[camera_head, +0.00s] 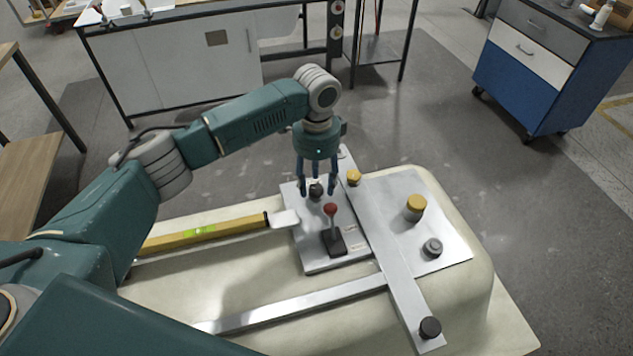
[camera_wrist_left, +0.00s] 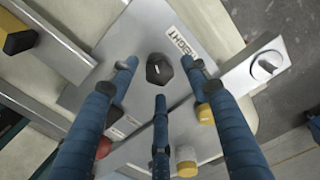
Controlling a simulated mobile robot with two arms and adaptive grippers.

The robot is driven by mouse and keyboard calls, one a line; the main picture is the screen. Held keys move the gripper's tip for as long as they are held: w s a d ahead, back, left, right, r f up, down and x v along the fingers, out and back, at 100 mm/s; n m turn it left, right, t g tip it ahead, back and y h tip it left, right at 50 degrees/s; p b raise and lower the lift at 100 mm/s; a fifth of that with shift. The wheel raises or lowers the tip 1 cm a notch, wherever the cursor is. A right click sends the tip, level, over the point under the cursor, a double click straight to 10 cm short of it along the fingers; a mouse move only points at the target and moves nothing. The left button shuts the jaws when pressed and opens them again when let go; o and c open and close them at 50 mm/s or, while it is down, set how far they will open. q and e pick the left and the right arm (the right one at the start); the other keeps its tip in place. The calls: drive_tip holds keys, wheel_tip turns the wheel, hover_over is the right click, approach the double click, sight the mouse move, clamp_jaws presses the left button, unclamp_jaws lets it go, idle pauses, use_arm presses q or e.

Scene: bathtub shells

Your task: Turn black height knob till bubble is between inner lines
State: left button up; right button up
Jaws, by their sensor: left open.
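The black height knob (camera_head: 316,190) sits on a metal plate on the pale tub shell. In the left wrist view the knob (camera_wrist_left: 158,68) is beside a label ending in "IGHT". My left gripper (camera_head: 317,187) points down over it, with three blue fingers spread. In the left wrist view the open fingers (camera_wrist_left: 159,75) stand around the knob, with visible gaps; I cannot tell whether any finger touches it. The yellow spirit level (camera_head: 175,238) lies left of the plate, with a green vial (camera_head: 198,231). Its bubble and lines are too small to read. My right gripper is not in view.
A red-topped lever (camera_head: 331,210) stands close in front of the knob. Yellow knobs (camera_head: 353,177) (camera_head: 416,203), a grey knob (camera_head: 432,247) and a black knob (camera_head: 430,327) are to the right. A metal bar (camera_head: 300,304) lies in front. A blue cabinet (camera_head: 530,85) stands behind.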

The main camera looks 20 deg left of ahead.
use_arm(q)
drive_tip(key=shift+f, duration=0.6)
drive_tip(key=c, duration=1.2)
drive_tip(key=shift+o, duration=0.2)
drive_tip(key=shift+r+p, duration=0.2)
drive_tip(key=shift+p, duration=0.25)
drive_tip(key=n+p, duration=0.2)
drive_tip(key=p, duration=0.1)
drive_tip(key=shift+d+r, duration=0.1)
drive_tip(key=shift+r, duration=0.05)
drive_tip(key=shift+f+n+p, duration=0.2)
drive_tip(key=shift+n+p, duration=0.25)
drive_tip(key=shift+n, duration=0.15)
